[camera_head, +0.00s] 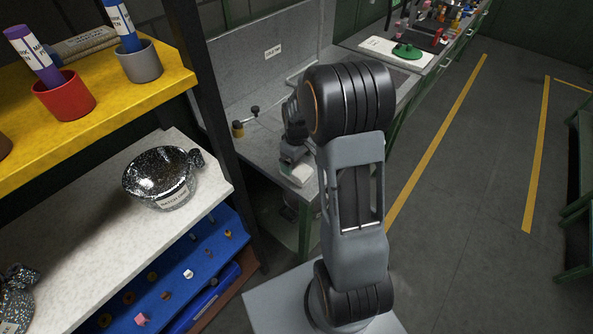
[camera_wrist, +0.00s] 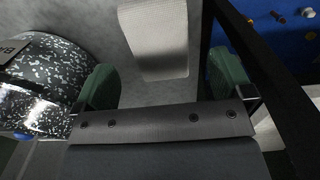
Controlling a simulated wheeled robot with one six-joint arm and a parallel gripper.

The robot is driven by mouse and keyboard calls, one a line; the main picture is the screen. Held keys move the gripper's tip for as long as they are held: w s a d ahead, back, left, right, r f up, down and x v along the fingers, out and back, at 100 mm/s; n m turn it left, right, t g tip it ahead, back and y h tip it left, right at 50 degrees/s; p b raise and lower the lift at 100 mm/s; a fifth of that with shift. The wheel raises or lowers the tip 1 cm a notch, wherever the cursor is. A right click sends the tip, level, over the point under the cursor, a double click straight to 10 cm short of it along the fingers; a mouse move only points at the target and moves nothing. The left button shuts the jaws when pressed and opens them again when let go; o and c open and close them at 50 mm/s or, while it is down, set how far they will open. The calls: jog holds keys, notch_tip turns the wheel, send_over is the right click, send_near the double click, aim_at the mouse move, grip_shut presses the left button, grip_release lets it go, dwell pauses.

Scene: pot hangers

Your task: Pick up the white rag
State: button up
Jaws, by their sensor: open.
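The white rag (camera_wrist: 158,40) lies on a grey surface in the wrist view, seen as a folded pale strip at the top middle. My gripper (camera_wrist: 163,82) is open, with one green fingertip on each side of the picture. The rag is between the fingers across the picture and beyond them, and no contact shows. In the head view, a small white patch (camera_head: 299,173) below my wrist at the counter edge looks like the rag. My arm hides much of that area.
A speckled black-and-white pot (camera_wrist: 38,82) stands close by the left finger in the wrist view. A dark post (camera_wrist: 262,65) and a blue board (camera_wrist: 280,35) are at right. In the head view, another speckled pot (camera_head: 160,177) sits on the left shelf (camera_head: 75,225).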

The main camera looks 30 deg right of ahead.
aim_at(296, 167)
jog(key=shift+w+f+p, duration=0.15)
jog(key=shift+f+p, duration=0.55)
jog(key=shift+f, duration=2.35)
jog(key=c, duration=1)
jog(key=shift+r, duration=0.15)
jog(key=shift+r, duration=0.3)
notch_tip(296, 167, up, 3)
jog(key=shift+f+b, duration=0.15)
jog(key=shift+b, duration=0.55)
jog(key=s+r, duration=0.3)
jog(key=s+d+r, duration=0.1)
jog(key=r, duration=0.1)
jog(key=shift+s+b, duration=0.35)
jog(key=shift+b, duration=0.05)
jog(key=shift+s+d+r+b, duration=0.25)
jog(key=shift+s+r, duration=0.5)
jog(key=shift+s, duration=0.8)
jog(key=shift+s+d+r+b, duration=0.2)
jog(key=shift+s+r, duration=0.5)
jog(key=shift+s, duration=0.8)
jog(key=shift+s+d+r+b, duration=0.25)
jog(key=shift+s+r, duration=0.5)
jog(key=shift+s, duration=0.8)
